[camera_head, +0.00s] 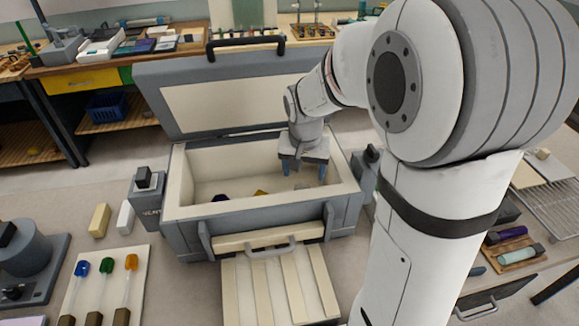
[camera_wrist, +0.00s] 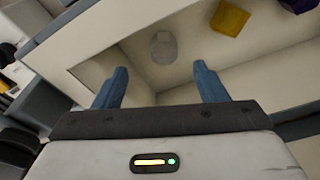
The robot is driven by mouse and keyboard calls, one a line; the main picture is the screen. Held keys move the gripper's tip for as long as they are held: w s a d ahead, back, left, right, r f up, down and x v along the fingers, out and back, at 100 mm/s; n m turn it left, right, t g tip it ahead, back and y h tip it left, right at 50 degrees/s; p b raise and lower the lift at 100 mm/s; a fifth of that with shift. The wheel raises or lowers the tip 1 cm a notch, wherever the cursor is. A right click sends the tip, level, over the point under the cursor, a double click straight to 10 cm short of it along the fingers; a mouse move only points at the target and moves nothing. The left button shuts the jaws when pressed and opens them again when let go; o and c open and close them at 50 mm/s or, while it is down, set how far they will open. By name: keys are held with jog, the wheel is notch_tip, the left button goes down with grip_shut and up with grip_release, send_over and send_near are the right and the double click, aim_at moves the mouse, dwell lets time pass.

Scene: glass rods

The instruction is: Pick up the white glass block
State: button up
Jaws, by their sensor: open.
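The white glass block (camera_wrist: 163,46) looks pale grey and rounded in the wrist view. It lies on the floor of the open kiln box, near a corner. My gripper (camera_wrist: 160,75) is open and empty. Its two blue fingers point down into the box, and the block shows beyond and between the fingertips, apart from them. In the head view my gripper (camera_head: 304,172) is over the right part of the kiln box (camera_head: 262,214); the block is hard to make out there.
A yellow block (camera_wrist: 230,18) and a dark purple-blue block (camera_wrist: 297,4) lie on the same floor. The box walls (camera_wrist: 75,35) stand close around my gripper. The raised lid (camera_head: 235,98) is behind it. A slatted board (camera_head: 280,285) sits in front.

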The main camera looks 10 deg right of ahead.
aim_at(302, 187)
jog(key=shift+w+a+f, duration=0.1)
jog(key=shift+w+f, duration=0.7)
jog(key=shift+f, duration=0.2)
jog(key=shift+w+f, duration=0.1)
jog(key=shift+f, duration=0.25)
jog(key=shift+w+d+f+p, duration=0.1)
jog(key=shift+w+f+p, duration=0.15)
jog(key=shift+f, duration=0.9)
jog(key=shift+w+d+f+p, duration=0.15)
jog(key=shift+w+f+p, duration=0.1)
jog(key=shift+f, duration=0.95)
jog(key=shift+w+d+f+p, duration=0.15)
jog(key=shift+f+p, duration=0.1)
jog(key=shift+f, duration=0.9)
jog(key=shift+c, duration=0.3)
jog(key=c, duration=1.1)
notch_tip(302, 187, up, 10)
jog(key=b, duration=0.1)
